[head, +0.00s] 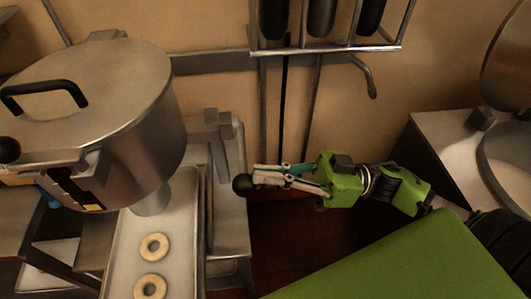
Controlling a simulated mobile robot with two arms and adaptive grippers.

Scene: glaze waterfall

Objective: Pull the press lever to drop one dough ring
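The doughnut press is a large steel pot (140,110) with a domed lid and a black handle (45,95), at the left in the head view. A grey bar with a black ball (8,150) on its end sticks out from its front left; it looks like the press lever. Under the press a pale tray (185,235) holds two dough rings (153,247) (150,287). My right gripper (256,178), with a green body, points left, right of the tray. Its fingertips are at another black ball (242,185); whether they grip it is unclear. I do not make out my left gripper.
A steel stand (228,150) is between the tray and my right gripper. A rack (330,42) with several black-handled tools hangs on the wall behind. A green surface (400,260) fills the lower right. A steel counter (450,150) with a round pan is at the right.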

